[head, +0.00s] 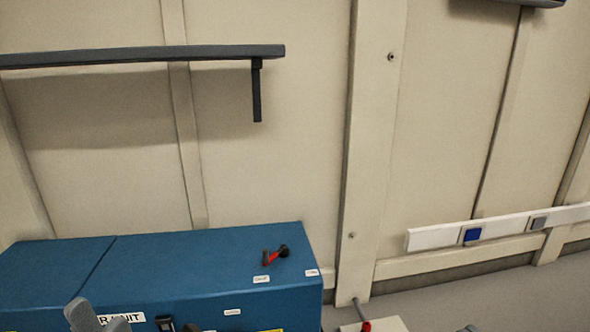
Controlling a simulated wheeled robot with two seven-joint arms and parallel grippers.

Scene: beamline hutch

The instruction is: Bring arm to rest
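My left gripper (98,319) shows only at the bottom left edge, as grey finger parts in front of the blue cabinet (200,262). The rest of it and its arm are cut off by the frame. I see nothing held in the visible part, and its opening is unclear. A small dark grey tip at the bottom edge, right of centre, may be part of my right gripper (468,328); too little shows to tell its state.
A red and black item (274,255) lies on the cabinet top near small white labels. A grey shelf (140,56) juts from the wall above. A pale box (388,325) with a red part stands at the bottom. Floor (530,295) at right looks clear.

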